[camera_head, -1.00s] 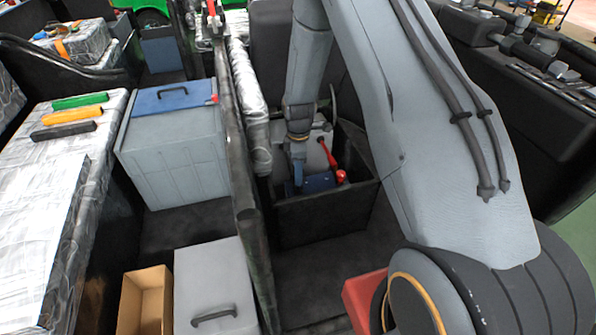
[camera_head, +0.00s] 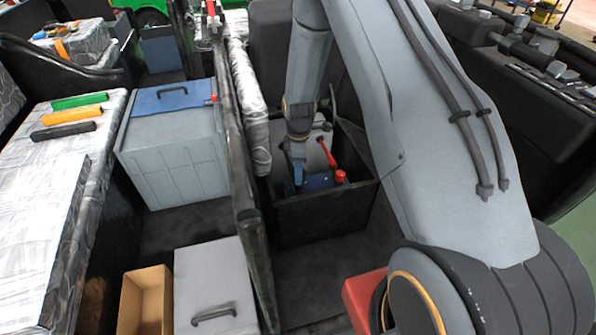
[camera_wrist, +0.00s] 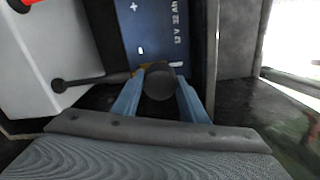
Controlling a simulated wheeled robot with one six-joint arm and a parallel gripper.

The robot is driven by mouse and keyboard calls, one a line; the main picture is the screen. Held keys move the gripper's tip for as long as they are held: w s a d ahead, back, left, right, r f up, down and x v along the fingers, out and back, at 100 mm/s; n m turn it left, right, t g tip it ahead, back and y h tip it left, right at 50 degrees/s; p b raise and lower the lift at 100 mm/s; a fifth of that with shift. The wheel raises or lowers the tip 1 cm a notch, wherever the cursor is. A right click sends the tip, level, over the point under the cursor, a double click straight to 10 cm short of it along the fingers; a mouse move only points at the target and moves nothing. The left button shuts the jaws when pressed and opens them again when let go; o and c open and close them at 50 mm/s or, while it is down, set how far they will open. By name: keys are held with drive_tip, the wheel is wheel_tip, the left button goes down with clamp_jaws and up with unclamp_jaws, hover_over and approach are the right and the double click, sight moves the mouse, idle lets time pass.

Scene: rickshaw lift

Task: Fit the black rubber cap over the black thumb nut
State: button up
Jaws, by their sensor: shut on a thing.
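My gripper (camera_wrist: 160,98) has its two blue fingers closed around a dark round piece, which looks like the black rubber cap (camera_wrist: 160,84). It is over the near edge of a blue battery (camera_wrist: 152,28). A black cable (camera_wrist: 98,80) runs from the left to a spot behind the cap, where a bit of orange-yellow shows. The black thumb nut cannot be made out; the cap and fingers may hide it. In the head view my gripper (camera_head: 298,180) is down in the black box, at the left of the blue battery (camera_head: 320,182).
A red cable (camera_head: 328,155) and red cap (camera_head: 341,177) are just right of my gripper. A dark rail (camera_head: 245,190) stands to the left. The floor in front of the box is clear.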

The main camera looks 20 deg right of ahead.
drive_tip(key=shift+f+b, duration=1.1)
drive_tip(key=shift+f, duration=1)
idle(0.4)
drive_tip(key=o, duration=1.1)
drive_tip(key=shift+w, duration=0.1)
drive_tip(key=shift+r, duration=0.4)
wheel_tip(320, 180, up, 6)
drive_tip(key=shift+f, duration=0.1)
drive_tip(key=shift+r, duration=0.65)
